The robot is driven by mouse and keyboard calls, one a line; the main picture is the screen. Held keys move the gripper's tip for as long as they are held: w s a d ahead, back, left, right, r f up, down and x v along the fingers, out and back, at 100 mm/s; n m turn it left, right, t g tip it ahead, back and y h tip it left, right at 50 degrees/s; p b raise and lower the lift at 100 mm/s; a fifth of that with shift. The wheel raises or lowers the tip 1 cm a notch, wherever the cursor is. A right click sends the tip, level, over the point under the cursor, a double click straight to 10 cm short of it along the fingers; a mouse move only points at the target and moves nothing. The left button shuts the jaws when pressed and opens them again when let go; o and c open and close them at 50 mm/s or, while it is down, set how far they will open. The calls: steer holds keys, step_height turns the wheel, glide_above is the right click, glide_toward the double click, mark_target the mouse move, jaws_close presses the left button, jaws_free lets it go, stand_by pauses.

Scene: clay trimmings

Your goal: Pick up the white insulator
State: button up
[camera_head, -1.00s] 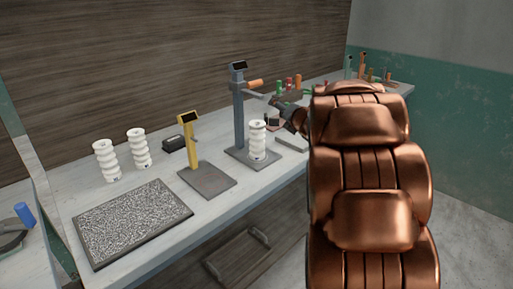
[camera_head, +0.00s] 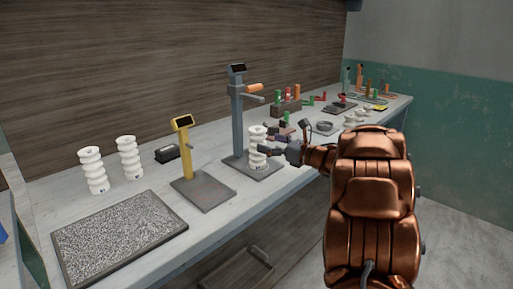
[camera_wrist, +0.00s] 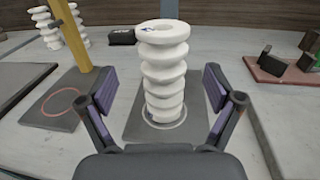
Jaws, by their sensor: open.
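A white ribbed insulator (camera_head: 257,150) stands upright on the grey base plate (camera_head: 266,172) of the tall grey stand (camera_head: 238,120). In the wrist view the same insulator (camera_wrist: 164,75) rises between my two open fingers, which are spread to its left and right with a gap on each side. My gripper (camera_wrist: 160,95) is open and empty. In the head view my gripper (camera_head: 274,145) is at the insulator's right side. Two more white insulators, one at the far left (camera_head: 93,170) and one beside it (camera_head: 129,158), stand upright on the bench.
A yellow stand (camera_head: 186,150) with its plate is left of the grey stand. A speckled mat (camera_head: 120,235) lies at the front left. A small black box (camera_head: 167,153) sits behind. Coloured parts and a holder (camera_head: 286,108) crowd the bench to the right.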

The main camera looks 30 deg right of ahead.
mark_target(257, 139)
steer(key=shift+p+x, duration=0.55)
steer(key=shift+x, duration=2.2)
steer(key=shift+d+f, duration=0.15)
jaws_close()
